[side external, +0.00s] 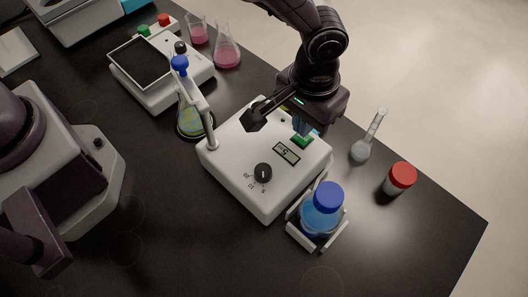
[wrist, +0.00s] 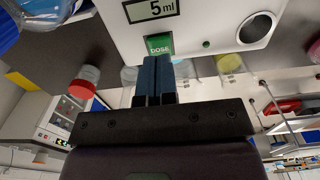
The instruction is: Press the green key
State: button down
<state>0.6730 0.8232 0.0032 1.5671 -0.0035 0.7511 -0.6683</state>
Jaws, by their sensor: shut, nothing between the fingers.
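The green key (wrist: 159,43), labelled DOSE, is on the white dosing unit (side external: 228,170), beside a small display (wrist: 152,9) reading 5 ml. In the side view the green key (side external: 302,141) sits just behind the display. My gripper (wrist: 157,60) is shut and empty, its blue fingertips together at the key's edge and covering part of it. In the side view my gripper (side external: 302,129) points down over the key. I cannot tell whether the tips touch it.
A black dial (side external: 263,172) is on the unit. A blue-capped bottle (side external: 321,210) stands at its front right corner. A red-capped jar (side external: 400,178) and a small flask (side external: 362,150) stand right.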

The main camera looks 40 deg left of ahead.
jog(key=shift+f, duration=1.2)
jog(key=shift+r, duration=3.55)
